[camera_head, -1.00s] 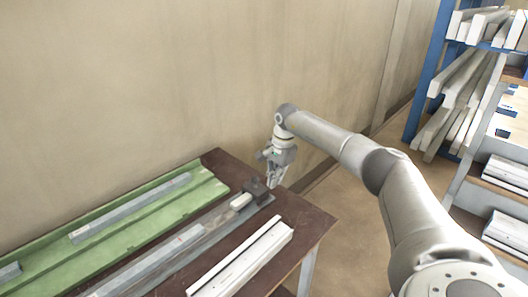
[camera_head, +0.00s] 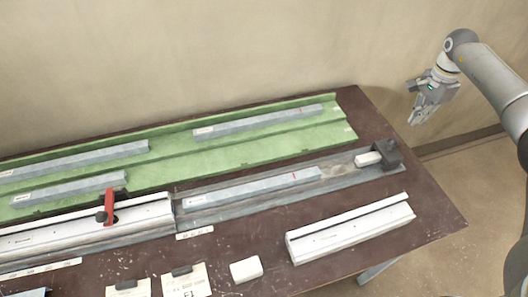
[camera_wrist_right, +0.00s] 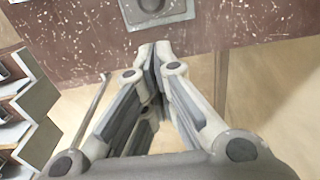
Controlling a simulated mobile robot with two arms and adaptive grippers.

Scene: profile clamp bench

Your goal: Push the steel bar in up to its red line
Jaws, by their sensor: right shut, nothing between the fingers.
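A grey steel bar (camera_head: 245,190) with a red line (camera_head: 293,176) near its right end lies in a grey channel (camera_head: 340,172) on the table. Its left end is at the white clamp profile (camera_head: 70,230), which carries a red-handled lever (camera_head: 109,208). A pale block (camera_head: 368,158) and a dark end block (camera_head: 386,154) sit at the channel's right end. My right gripper (camera_head: 420,115) is shut and empty, past the table's far right corner and apart from the bar. In the right wrist view its fingertips (camera_wrist_right: 157,52) meet near the table edge. My left gripper is out of view.
A green tray (camera_head: 260,145) behind the channel holds several similar bars (camera_head: 260,122). A white profile (camera_head: 350,228) and a small white block (camera_head: 246,269) lie in front. Labelled cards (camera_head: 187,284) stand at the front edge. A wall is behind.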

